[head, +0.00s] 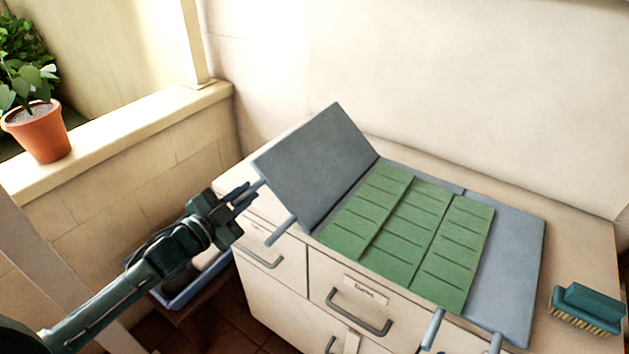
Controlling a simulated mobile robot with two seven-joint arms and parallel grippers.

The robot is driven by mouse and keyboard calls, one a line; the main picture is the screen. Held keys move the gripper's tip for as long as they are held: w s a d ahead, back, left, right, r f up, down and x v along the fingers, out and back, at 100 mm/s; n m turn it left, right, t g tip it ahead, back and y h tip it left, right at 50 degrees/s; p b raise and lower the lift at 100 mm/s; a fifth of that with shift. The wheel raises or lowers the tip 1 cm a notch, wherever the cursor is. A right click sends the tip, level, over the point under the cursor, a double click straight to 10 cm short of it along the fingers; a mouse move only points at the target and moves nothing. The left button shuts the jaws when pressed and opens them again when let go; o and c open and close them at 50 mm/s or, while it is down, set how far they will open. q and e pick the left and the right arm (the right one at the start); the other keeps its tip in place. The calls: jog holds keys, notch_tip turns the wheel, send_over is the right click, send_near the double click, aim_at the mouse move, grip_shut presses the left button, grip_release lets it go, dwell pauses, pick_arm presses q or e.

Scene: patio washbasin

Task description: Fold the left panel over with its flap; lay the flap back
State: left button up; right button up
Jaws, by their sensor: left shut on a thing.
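A blue-grey folding board lies on the cabinet top with a green ribbed cloth (405,230) spread flat over its middle. The board's left panel (315,165) is tilted up, its hinge edge along the cloth's left side. Two pale rods stick out from this panel: an upper one by my gripper and a lower one (281,230). The right panel (510,270) lies flat. My left gripper (246,194) is shut on the panel's upper rod, at its left edge. I cannot make out a separate flap. My right gripper is not in view.
A green brush (587,309) lies at the right of the cabinet top (590,250). Drawers with handles (358,314) face the front. A potted plant (40,130) stands on the left ledge. A blue tray (190,292) is low at the left. A wall stands behind.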

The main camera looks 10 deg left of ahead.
pick_arm(q)
notch_tip(320, 180, down, 10)
jog(key=w+a+b, duration=0.1)
jog(key=a+b, duration=0.1)
jog(key=b, duration=0.5)
jog(key=shift+a, duration=0.2)
jog(key=o, duration=1.7)
jog(key=shift+a, duration=0.15)
jog(key=shift+o, duration=0.2)
